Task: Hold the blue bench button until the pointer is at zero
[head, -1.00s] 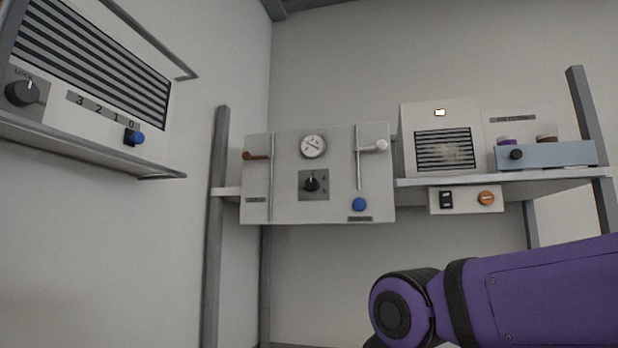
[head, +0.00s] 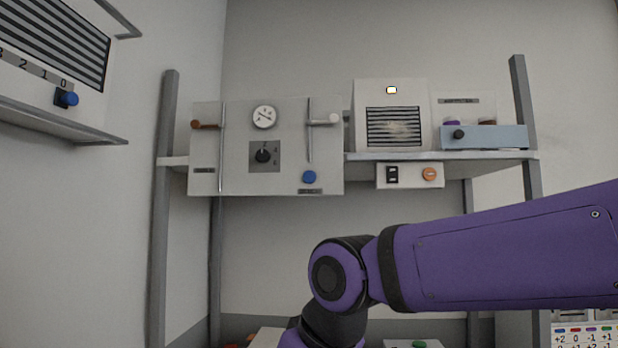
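A pale wall panel (head: 235,181) holds a round white dial (head: 264,116) with a dark pointer, too small to read. A blue button (head: 309,177) sits at the panel's lower right, above a dark label. Another blue button (head: 66,98) is on the unit at the left, beside the numbers 3, 2, 1, 0. I cannot tell which one is the bench button. My purple arm crosses the lower right, apart from both buttons in the picture. My gripper is out of view.
The panel also has a dark knob (head: 263,156) and two levers. A shelf (head: 450,155) at the right carries a white box (head: 364,92) with a grille and a blue-grey unit (head: 500,138). An orange button (head: 429,174) is below it. Pale surfaces show at the bottom edge, partly hidden by my arm.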

